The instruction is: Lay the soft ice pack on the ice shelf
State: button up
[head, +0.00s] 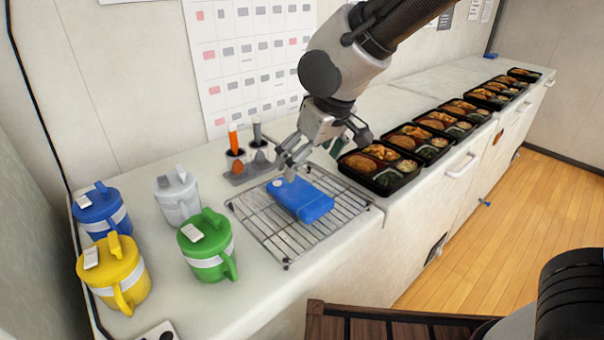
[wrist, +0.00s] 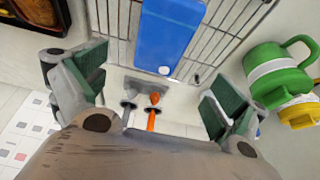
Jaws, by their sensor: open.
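The blue soft ice pack (head: 301,198) lies flat on the wire rack (head: 261,228), which appears to be the ice shelf, on the counter. My gripper (head: 288,167) is just behind and above the pack's back end in the head view. In the wrist view the pack (wrist: 168,35) lies ahead of my open gripper (wrist: 152,92), roughly in line with the gap between the green-padded fingers. Nothing is between the fingertips, and the pack looks apart from them. The rack (wrist: 222,27) shows on both sides of the pack.
A holder (head: 250,170) with an orange-handled tool and a grey one stands behind the rack. Blue (head: 101,210), white (head: 178,196), yellow (head: 112,273) and green (head: 206,245) jugs stand to the left. A row of bento trays (head: 381,168) runs along the counter to the right.

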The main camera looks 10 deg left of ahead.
jog(key=w+d+r+m, duration=0.1)
jog(key=w+d+r, duration=0.15)
jog(key=d, duration=0.45)
jog(key=w+d+r+m, duration=0.1)
jog(key=d+r+m, duration=0.15)
jog(key=d, duration=0.45)
jog(key=s+d+r+m+h, duration=0.1)
jog(key=s+d, duration=0.1)
jog(key=d, duration=0.8)
jog(key=s+d+r+m+t+h, duration=0.1)
jog(key=s+d+r+m, duration=0.1)
jog(key=d, duration=0.8)
jog(key=shift+s+r, duration=0.15)
jog(key=shift+s, duration=0.65)
jog(key=shift+o, duration=0.3)
jog(key=s+d+m+h, duration=0.1)
jog(key=s+d+m, duration=0.2)
jog(key=s+d, duration=0.4)
jog(key=shift+s+d+f, duration=0.2)
jog(key=shift+s+d, duration=0.2)
jog(key=shift+s, duration=0.3)
